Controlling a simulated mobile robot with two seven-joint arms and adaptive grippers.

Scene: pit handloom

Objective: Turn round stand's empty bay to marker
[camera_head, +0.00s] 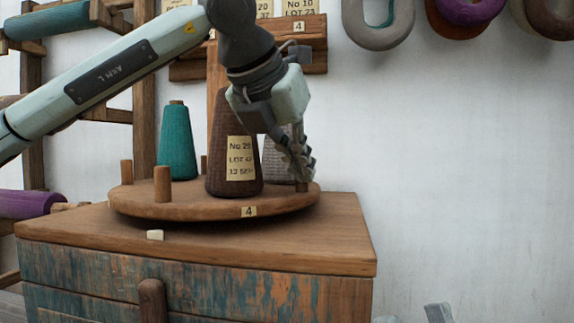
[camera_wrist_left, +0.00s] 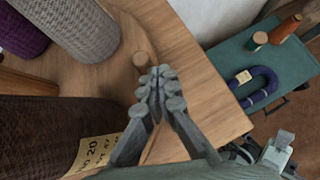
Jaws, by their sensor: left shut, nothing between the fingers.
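The round wooden stand (camera_head: 215,208) sits on a chest. It carries a teal cone (camera_head: 177,145), a brown labelled cone (camera_head: 235,155) and a grey cone (camera_head: 273,160) partly hidden behind my gripper. Upright pegs include a front-left peg (camera_head: 162,184) and a left peg (camera_head: 126,172), with no cone between these two. A small cream marker block (camera_head: 155,235) lies on the chest top before the stand's left front. My left gripper (camera_head: 302,172) is shut and empty, beside the stand's right-hand peg (camera_wrist_left: 140,59); contact is unclear. My right gripper (camera_head: 438,313) barely shows at the bottom edge.
The chest top (camera_head: 325,240) has bare room in front of and right of the stand. A wooden rack (camera_head: 33,110) with wound spools stands at the left. Yarn hanks (camera_head: 378,30) hang on the wall. The left wrist view shows a teal table (camera_wrist_left: 245,68) holding a blue hank.

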